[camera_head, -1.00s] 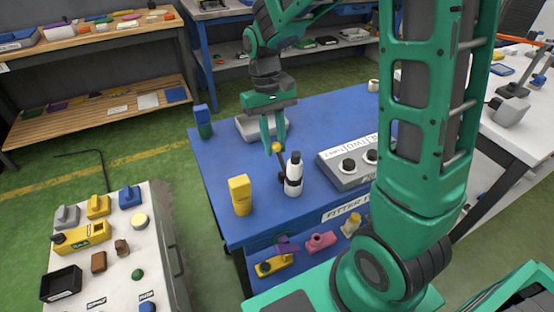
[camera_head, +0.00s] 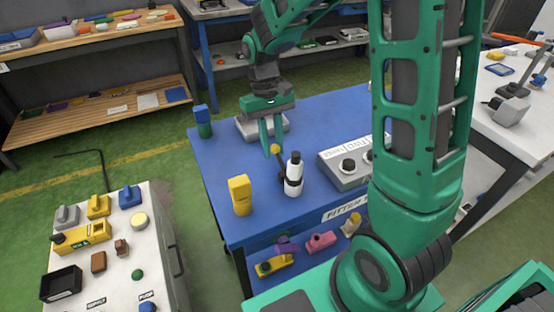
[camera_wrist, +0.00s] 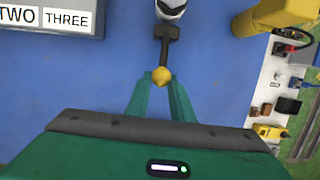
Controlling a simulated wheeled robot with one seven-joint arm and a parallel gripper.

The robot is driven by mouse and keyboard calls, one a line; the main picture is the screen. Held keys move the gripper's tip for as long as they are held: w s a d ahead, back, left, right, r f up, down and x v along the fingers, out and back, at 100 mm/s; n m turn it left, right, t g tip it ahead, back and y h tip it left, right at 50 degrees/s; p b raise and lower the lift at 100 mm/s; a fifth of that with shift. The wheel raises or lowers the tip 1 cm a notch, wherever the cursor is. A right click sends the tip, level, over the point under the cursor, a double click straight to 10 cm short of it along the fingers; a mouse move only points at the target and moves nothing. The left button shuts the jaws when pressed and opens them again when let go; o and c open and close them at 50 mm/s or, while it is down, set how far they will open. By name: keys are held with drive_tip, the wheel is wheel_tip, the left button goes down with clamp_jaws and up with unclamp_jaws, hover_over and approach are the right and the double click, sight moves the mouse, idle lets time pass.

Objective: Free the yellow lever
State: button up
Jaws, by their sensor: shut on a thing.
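The yellow lever is a dark arm with a yellow ball knob (camera_head: 274,149) at its end; the knob also shows in the wrist view (camera_wrist: 161,76). The dark arm runs to the black collar of a white upright cylinder with a black top (camera_head: 294,177), whose edge shows at the top of the wrist view (camera_wrist: 171,8). My gripper (camera_head: 271,152) points down over the blue table, with its green fingertips on either side of the knob. In the wrist view my gripper (camera_wrist: 160,80) is shut on the knob.
A yellow block (camera_head: 240,194) stands left of the cylinder. A grey box with dials and labels (camera_head: 347,168) is to the right, and a grey tray (camera_head: 254,134) lies behind my gripper. A blue-and-green block (camera_head: 203,122) stands at the table's left edge. Blue table surface (camera_head: 222,160) is clear between them.

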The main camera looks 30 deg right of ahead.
drive_tip(key=shift+f, duration=0.2)
drive_tip(key=shift+w+f, duration=0.15)
drive_tip(key=shift+f, duration=0.5)
